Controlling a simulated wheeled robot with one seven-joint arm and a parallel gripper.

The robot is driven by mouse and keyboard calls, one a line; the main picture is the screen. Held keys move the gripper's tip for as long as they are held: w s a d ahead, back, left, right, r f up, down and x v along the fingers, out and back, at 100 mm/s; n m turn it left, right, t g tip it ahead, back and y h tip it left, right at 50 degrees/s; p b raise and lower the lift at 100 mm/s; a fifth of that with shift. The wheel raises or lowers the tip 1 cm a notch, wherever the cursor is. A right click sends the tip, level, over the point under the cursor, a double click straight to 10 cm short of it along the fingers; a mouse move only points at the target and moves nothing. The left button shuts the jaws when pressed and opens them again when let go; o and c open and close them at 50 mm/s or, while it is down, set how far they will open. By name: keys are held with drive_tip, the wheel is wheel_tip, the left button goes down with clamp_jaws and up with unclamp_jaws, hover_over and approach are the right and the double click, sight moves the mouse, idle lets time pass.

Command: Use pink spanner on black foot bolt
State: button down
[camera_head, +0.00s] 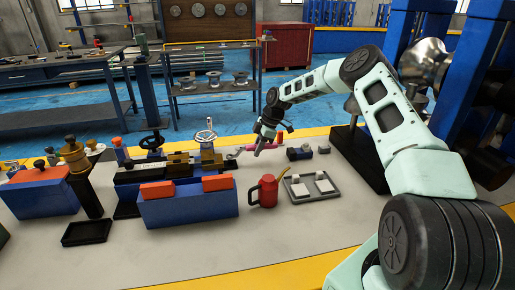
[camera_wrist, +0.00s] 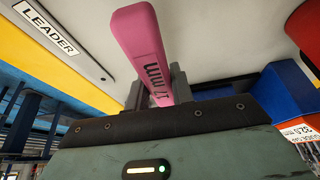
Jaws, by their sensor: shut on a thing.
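My gripper (camera_head: 259,149) is low over the far side of the workbench, beyond the red jug. In the wrist view my gripper (camera_wrist: 156,92) is shut on the pink spanner (camera_wrist: 150,45). The spanner's flat handle, with dark "mm" lettering, stands out between the two fingers. Its working end is not in the wrist view. In the head view a pink length (camera_head: 244,150) shows beside the fingertips, seemingly the spanner. I cannot make out the black foot bolt in either view.
A red jug (camera_head: 264,191) and a grey tray (camera_head: 291,197) with white pieces stand in front of my gripper. A blue box with orange pads (camera_head: 188,208) is at left. A blue machine with a black base (camera_head: 358,155) stands at right.

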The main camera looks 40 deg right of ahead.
drive_tip(key=shift+f+b, duration=0.65)
drive_tip(key=shift+f, duration=0.5)
drive_tip(key=shift+s, duration=0.1)
